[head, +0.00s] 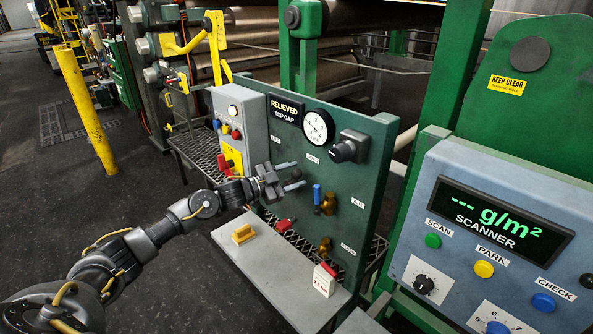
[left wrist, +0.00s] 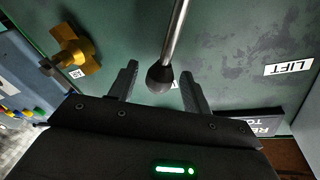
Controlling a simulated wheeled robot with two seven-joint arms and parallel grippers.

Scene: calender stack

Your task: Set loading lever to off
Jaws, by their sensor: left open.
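The lever, a thin metal rod (left wrist: 176,40) ending in a black knob (left wrist: 160,78), shows in the left wrist view. Its knob end lies between the two fingers of my left gripper (left wrist: 159,72), with a visible gap on each side. The left gripper (head: 289,176) is open in front of the green panel (head: 350,185) in the head view. I cannot clearly make out the lever in the head view. A LIFT label (left wrist: 288,67) is at the right in the left wrist view. Another label behind the knob is mostly hidden. My right gripper is not in view.
The panel carries a gauge (head: 318,127), a black rotary knob (head: 349,147), a blue handle (head: 317,194) and brass valves (head: 325,246). A grey control box (head: 240,131) stands left. A grey ledge (head: 270,262) lies below, and the scanner console (head: 495,230) is right.

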